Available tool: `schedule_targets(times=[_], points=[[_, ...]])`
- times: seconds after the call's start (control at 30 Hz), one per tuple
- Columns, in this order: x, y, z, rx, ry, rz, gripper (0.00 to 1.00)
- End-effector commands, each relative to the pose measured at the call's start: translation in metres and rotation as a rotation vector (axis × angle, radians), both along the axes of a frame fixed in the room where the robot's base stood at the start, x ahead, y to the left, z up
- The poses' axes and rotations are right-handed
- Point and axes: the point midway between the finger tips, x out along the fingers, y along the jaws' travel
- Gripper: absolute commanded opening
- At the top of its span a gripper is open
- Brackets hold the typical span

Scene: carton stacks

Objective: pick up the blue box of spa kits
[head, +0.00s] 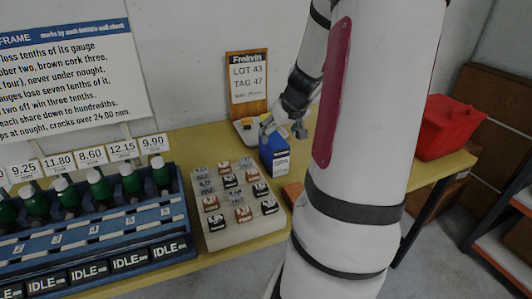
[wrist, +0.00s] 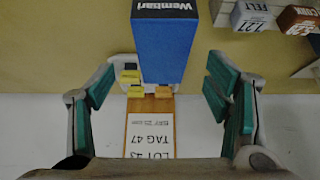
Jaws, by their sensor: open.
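The blue box (head: 273,147) stands upright on the yellow table, just below my gripper (head: 284,124) in the head view. My gripper (wrist: 162,76) is open, with one green-padded finger on each side of the box's near end. A gap shows between each finger and the box. I cannot tell how deep the box sits between the fingers. My arm covers part of the table right of the box in the head view.
A wooden "Frekvin" tag board (head: 247,82) stands behind the box, with a small pale device (head: 246,132) at its foot. A pale tray (head: 238,237) of labelled blocks is left of the box. A rack of green bottles (head: 85,228) is farther left. A red bin (head: 447,127) sits at right.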

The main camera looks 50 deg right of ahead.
Motion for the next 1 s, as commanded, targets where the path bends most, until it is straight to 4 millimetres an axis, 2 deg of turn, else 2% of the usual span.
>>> schedule_targets(times=[0.03, 0.1, 0.47, 0.7, 1.0], points=[[0.006, -0.002, -0.011, 0.004, 0.0, 0.001, 0.72], [0.011, -0.006, -0.02, 0.002, 0.0, 0.0, 0.72], [0.026, -0.014, -0.045, 0.001, 0.001, 0.001, 0.72], [0.043, -0.022, -0.072, 0.002, 0.0, 0.001, 0.72], [0.047, -0.025, -0.08, -0.001, -0.001, 0.001, 0.72]])
